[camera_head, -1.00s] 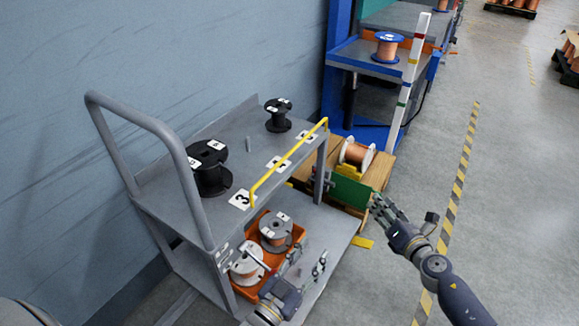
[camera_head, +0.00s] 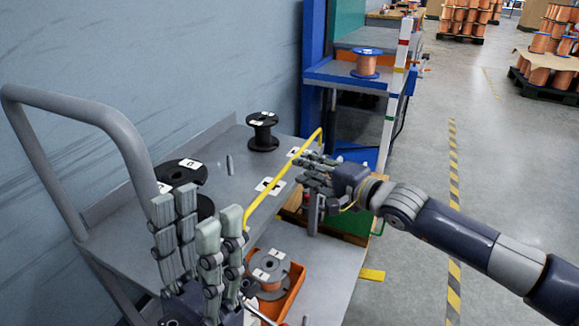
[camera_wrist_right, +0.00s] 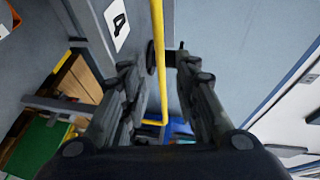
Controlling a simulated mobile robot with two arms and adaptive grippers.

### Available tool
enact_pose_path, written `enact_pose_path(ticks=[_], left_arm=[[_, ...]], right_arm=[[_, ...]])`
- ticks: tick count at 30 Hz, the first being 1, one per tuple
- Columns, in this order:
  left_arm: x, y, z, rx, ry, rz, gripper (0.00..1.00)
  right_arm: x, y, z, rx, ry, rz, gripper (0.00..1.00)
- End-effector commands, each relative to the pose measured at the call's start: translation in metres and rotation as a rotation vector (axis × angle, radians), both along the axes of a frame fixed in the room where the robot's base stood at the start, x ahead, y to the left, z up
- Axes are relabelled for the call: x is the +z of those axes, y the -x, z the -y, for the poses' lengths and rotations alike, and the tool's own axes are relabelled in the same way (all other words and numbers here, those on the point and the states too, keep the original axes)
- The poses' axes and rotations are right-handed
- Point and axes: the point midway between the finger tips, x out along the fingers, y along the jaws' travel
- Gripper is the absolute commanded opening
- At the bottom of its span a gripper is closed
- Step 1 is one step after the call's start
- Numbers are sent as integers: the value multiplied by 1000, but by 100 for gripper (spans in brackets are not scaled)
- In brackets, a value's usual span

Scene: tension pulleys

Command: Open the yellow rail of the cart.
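The yellow rail (camera_head: 283,178) stands upright along the open front edge of the grey cart (camera_head: 236,189). My right gripper (camera_head: 318,166) is beside the far half of the rail, its fingers pointing left toward it. In the right wrist view its fingers (camera_wrist_right: 162,72) are spread, with the yellow rail (camera_wrist_right: 157,30) running between them; contact cannot be told. My left gripper (camera_head: 200,218) is raised in front of the near end of the cart, fingers up and spread, apparently empty. It hides part of the top shelf and the rail's near end is close to its fingers.
Black spools (camera_head: 262,132) stand on the cart's top shelf. An orange bin (camera_head: 291,290) with spools sits on the lower shelf. A blue rack with a copper spool (camera_head: 366,63) is behind. The grey handle (camera_head: 88,116) rises at left.

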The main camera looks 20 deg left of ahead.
Motion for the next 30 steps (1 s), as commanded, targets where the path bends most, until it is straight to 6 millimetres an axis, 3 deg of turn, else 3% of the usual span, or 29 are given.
enact_pose_path(ticks=[3, 10, 25, 29, 30], left_arm=[[-8, 0, 0, 0, 0, -1, 40], [-15, -1, 0, 0, -1, -2, 40], [-17, -1, 0, 0, -1, -3, 40], [-17, -1, 0, 0, -1, -4, 40], [-17, -1, 0, 0, -1, -4, 40]], right_arm=[[-5, -12, -20, 2, 1, 3, 29], [-11, -29, -44, 1, -1, -1, 29], [-12, -36, -53, 0, -2, -2, 29], [-12, -36, -53, 0, -2, -2, 0], [-12, -36, -53, 0, -2, -2, 0]])
